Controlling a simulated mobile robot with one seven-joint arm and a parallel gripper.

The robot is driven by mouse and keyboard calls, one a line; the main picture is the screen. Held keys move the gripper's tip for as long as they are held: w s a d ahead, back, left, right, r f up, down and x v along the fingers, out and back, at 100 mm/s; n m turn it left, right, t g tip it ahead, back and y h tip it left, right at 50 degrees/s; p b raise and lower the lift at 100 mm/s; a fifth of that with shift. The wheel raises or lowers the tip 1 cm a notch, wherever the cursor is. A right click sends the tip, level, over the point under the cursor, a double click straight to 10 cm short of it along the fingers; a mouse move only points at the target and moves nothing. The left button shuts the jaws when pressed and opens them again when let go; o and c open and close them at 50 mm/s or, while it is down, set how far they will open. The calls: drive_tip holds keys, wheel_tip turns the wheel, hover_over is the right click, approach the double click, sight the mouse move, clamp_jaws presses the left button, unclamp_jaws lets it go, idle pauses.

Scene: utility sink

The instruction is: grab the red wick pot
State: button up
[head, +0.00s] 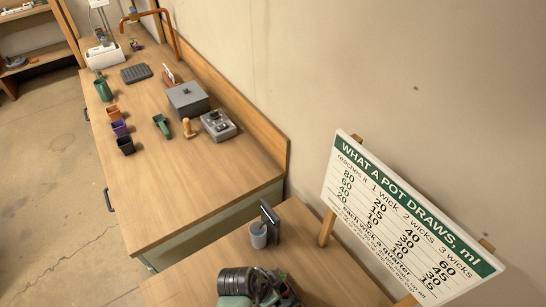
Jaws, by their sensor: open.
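A row of small square pots stands near the left edge of the long wooden bench: an orange pot (112,111), a purple pot (120,128) and a black pot (126,146). No pot shows as clearly red; the orange one is closest to that colour. They stand upright, close together. My gripper's fingers cannot be made out in the head view.
A green scoop (162,126), a wooden stamp (188,128), a grey box (188,101) and a grey device (218,125) stand right of the pots. A green container (103,90) is behind them. A sign (405,220) stands at right. Bare bench (190,180) lies in front.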

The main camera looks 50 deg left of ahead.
drive_tip(key=c, duration=1.1)
clamp_jaws()
drive_tip(key=shift+r, duration=0.1)
